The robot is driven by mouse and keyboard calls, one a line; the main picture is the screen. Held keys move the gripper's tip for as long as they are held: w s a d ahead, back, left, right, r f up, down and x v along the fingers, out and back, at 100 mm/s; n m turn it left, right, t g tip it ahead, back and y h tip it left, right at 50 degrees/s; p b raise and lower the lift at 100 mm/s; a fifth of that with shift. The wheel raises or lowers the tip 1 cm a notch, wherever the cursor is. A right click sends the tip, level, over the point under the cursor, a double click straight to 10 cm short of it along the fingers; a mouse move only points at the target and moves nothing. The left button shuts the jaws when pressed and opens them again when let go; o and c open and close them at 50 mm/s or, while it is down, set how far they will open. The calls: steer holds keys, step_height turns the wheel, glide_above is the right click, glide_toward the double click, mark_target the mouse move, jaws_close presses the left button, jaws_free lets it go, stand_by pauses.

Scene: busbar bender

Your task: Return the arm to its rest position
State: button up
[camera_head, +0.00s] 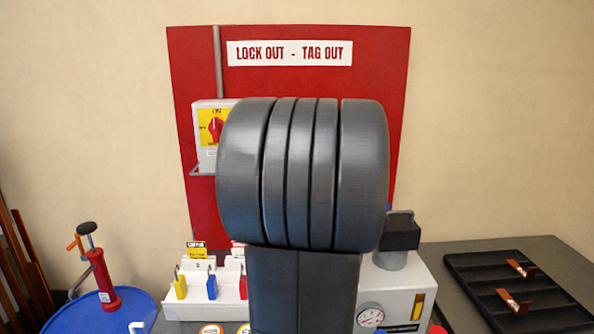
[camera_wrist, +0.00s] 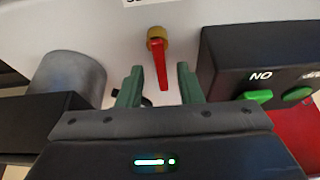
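My arm's thick dark link stands upright in the middle of the head view and covers the centre of the scene. My gripper is hidden there. In the wrist view my gripper (camera_wrist: 160,70) shows two green fingers spread apart, with nothing held between them. A red lever (camera_wrist: 161,72) on a brass fitting hangs down from a white surface just beyond the fingertips. Gaps show between the lever and both fingers.
A black box (camera_wrist: 290,62) with green buttons is right of the fingers; a grey cylinder (camera_wrist: 68,76) is left. The head view shows a red lockout board (camera_head: 290,80), padlock rack (camera_head: 228,295), gauge (camera_head: 369,314), blue drum (camera_head: 100,312) with red pump (camera_head: 103,280), and black tray (camera_head: 482,262).

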steer(key=shift+s+m, duration=0.15)
steer(key=shift+m, duration=0.35)
steer(key=shift+d+m+h+b, duration=0.15)
steer(key=shift+m+h+b, duration=0.25)
steer(key=shift+m+b, duration=0.1)
steer(key=shift+d+m+h+b, duration=0.1)
steer(key=shift+m+h+b, duration=0.2)
steer(key=shift+m, duration=0.4)
steer(key=shift+r, duration=0.15)
